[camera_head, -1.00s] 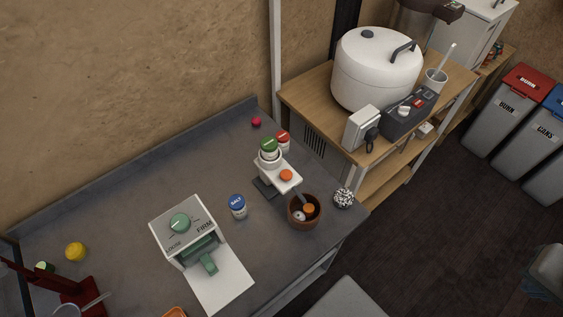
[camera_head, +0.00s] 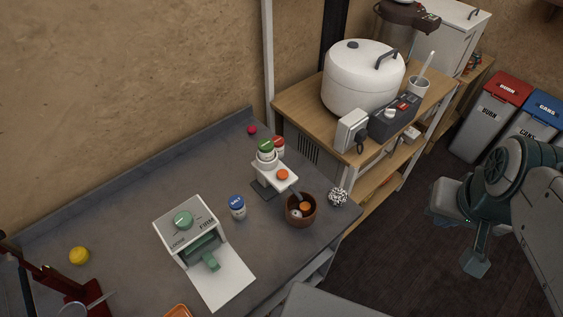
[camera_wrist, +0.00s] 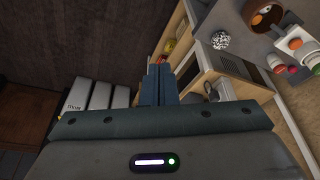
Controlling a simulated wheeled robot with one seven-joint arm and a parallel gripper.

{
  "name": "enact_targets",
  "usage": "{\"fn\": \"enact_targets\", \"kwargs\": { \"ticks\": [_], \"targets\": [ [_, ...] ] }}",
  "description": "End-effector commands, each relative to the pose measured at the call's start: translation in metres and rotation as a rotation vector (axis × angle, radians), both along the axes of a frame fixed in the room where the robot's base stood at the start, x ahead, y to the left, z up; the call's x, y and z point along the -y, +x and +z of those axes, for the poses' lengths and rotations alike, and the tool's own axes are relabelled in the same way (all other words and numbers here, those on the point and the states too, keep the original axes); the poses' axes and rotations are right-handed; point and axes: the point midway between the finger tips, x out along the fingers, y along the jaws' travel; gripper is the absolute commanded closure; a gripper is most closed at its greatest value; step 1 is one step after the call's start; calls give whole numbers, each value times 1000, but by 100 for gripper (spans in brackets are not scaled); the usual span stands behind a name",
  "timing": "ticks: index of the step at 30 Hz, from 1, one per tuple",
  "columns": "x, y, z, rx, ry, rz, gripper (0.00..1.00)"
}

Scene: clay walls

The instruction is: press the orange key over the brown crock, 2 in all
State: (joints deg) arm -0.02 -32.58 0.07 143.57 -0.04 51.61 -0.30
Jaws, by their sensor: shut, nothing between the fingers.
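The orange key (camera_head: 282,174) sits on top of a small white dispenser (camera_head: 268,181) on the grey counter. The brown crock (camera_head: 300,221) stands just in front, under the dispenser's spout, with an orange piece and a whitish piece inside. In the wrist view, the crock (camera_wrist: 262,20) and the orange key (camera_wrist: 295,43) show at the upper right. My gripper (camera_wrist: 160,72) is shut and empty, with its fingers together. In the head view my arm is at the right, over the floor, well apart from the counter and the key.
A speckled ball (camera_head: 338,196) lies right of the crock. A white press (camera_head: 190,228) stands at the front left. A wooden shelf unit bears a large white cooker (camera_head: 362,82). Bins (camera_head: 485,120) stand at the far right.

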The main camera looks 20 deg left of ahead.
Motion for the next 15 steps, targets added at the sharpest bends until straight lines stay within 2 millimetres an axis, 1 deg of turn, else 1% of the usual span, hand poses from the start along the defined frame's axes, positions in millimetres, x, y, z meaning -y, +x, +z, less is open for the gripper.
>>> {"fn": "enact_targets", "kwargs": {
  "ticks": [3,5,8,11,12,14,15],
  "targets": [
    [-2,1,0,-2,7,0,100],
    [-8,3,0,-6,32,-2,100],
    [-30,13,-1,-26,120,-12,100],
    [-67,27,-2,-67,268,-44,100],
    [-85,33,-2,-89,334,-65,100],
    [-113,43,-2,-127,436,-109,100],
    [-132,49,-2,-155,499,-142,100]
  ]
}}
